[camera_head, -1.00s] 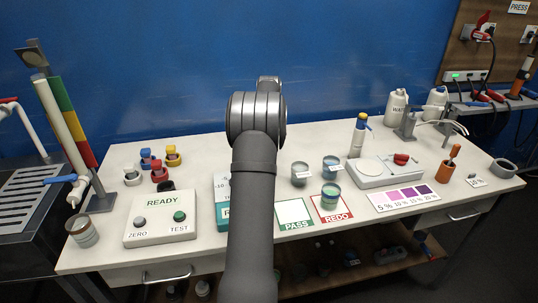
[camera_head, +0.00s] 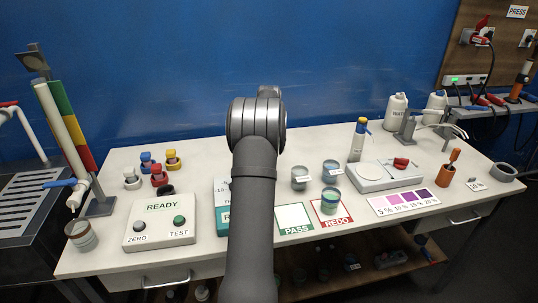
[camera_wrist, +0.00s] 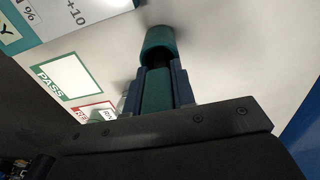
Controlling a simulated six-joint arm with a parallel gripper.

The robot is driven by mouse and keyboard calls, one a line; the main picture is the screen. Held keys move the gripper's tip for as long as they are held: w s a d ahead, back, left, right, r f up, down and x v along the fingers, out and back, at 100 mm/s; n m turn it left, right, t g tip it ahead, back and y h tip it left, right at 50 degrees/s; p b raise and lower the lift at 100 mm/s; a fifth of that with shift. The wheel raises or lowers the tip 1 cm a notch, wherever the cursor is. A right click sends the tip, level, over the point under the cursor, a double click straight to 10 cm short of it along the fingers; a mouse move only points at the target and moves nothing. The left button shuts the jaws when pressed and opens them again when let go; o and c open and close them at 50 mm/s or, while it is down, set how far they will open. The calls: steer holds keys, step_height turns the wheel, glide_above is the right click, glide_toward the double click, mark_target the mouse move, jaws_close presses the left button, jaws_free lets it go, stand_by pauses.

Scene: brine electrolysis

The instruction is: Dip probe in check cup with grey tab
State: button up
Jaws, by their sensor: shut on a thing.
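My gripper (camera_wrist: 160,88) is shut on a teal, roughly cylindrical thing (camera_wrist: 157,92) with a dark band and a wider teal end (camera_wrist: 160,40); I take it to be the probe. In the head view my own arm hides the gripper and probe. Two labelled cups (camera_head: 300,178) (camera_head: 331,171) stand right of my arm, and a third cup (camera_head: 331,202) with a green-blue band stands on the REDO card. A further cup (camera_head: 82,237) is at the table's left front. I cannot make out a grey tab on any cup.
A READY box (camera_head: 160,225) with ZERO and TEST buttons is at left. A PASS card (camera_head: 295,222) lies right of my arm, empty. A white device (camera_head: 383,176), a purple colour chart (camera_head: 405,201) and bottles (camera_head: 397,112) are at right. Coloured pieces (camera_head: 158,174) sit at back left.

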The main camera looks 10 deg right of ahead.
step_height(320, 180, up, 8)
steer(key=shift+f, duration=0.1)
steer(key=s+d+r+h, duration=0.15)
steer(key=s+d, duration=0.25)
steer(key=d, duration=0.7)
steer(key=s+d+r, duration=0.3)
steer(key=s+d, duration=0.1)
steer(key=d, duration=0.6)
step_height(320, 180, down, 12)
steer(key=shift+w+t, duration=0.25)
steer(key=shift+t, duration=0.15)
steer(key=shift+d+f, duration=0.1)
stand_by(2.3)
step_height(320, 180, up, 11)
stand_by(0.9)
